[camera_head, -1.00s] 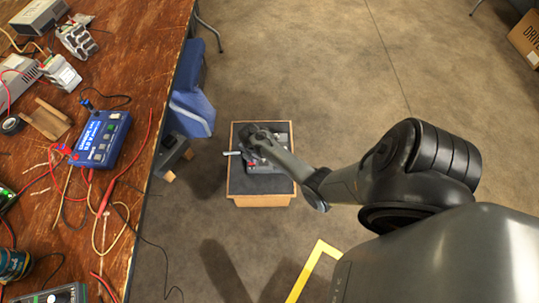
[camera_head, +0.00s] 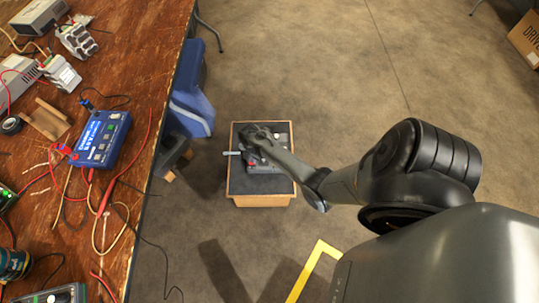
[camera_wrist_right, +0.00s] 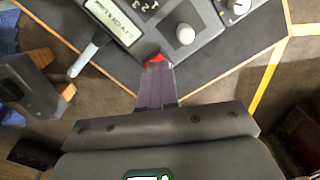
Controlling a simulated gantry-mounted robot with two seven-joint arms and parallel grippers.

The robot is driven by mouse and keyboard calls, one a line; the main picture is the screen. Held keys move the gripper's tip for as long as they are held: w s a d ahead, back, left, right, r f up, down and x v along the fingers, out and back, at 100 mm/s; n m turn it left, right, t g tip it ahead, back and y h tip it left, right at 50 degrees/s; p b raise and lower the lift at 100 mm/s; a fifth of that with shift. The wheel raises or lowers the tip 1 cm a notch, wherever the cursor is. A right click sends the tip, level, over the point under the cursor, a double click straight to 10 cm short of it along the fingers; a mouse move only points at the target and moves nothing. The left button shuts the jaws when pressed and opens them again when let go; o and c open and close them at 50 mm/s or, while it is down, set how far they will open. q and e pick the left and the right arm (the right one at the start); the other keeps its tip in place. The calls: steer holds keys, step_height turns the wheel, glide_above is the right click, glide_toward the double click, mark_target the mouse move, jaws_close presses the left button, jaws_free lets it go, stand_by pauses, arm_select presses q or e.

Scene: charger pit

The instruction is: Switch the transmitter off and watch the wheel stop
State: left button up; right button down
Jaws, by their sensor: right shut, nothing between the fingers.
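The grey transmitter (camera_head: 268,168) lies on a wooden stand with a dark top (camera_head: 262,201). My right gripper (camera_head: 254,142) is over it and hides much of it. Whether the red part is on or off cannot be told. I cannot make out a wheel for certain. My left gripper is out of view.
A dark device with orange-brown feet (camera_head: 172,155) stands left of the stand, by a blue object (camera_head: 190,105). The workbench (camera_head: 150,60) at left carries a blue charger (camera_head: 100,138), cables and batteries. The floor right of the stand is open.

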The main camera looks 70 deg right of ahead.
steer(key=shift+f+b, duration=0.55)
steer(key=shift+f, duration=0.3)
stand_by(0.6)
steer(key=shift+r+p, duration=0.9)
steer(key=shift+p, duration=0.1)
step_height(320, 180, up, 4)
steer(key=p, duration=0.5)
steer(key=shift+r, duration=0.25)
steer(key=shift+r+p, duration=0.4)
steer(key=shift+p, duration=0.15)
